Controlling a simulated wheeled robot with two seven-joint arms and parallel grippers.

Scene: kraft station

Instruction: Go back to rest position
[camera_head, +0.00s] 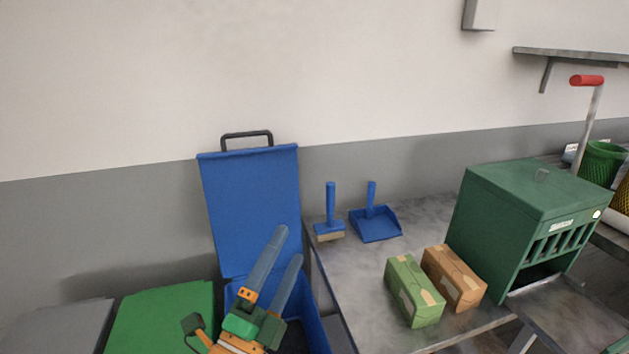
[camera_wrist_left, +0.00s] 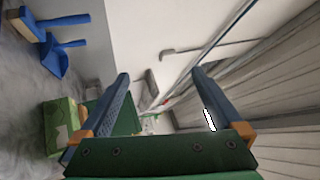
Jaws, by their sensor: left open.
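My left gripper (camera_head: 277,265) is in the lower middle of the head view, in front of the open blue bin. Its two long blue-grey fingers are apart, with nothing between them. In the left wrist view the fingers of my left gripper (camera_wrist_left: 160,100) also stand wide apart and empty. My right gripper is in neither view.
The blue bin (camera_head: 245,205) has its lid up. A blue brush (camera_head: 330,215), blue dustpan (camera_head: 376,222), green box (camera_head: 414,290) and brown box (camera_head: 455,277) are on the grey table (camera_head: 350,290). A green cabinet (camera_head: 510,220) stands right. A green lid (camera_head: 160,318) is left.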

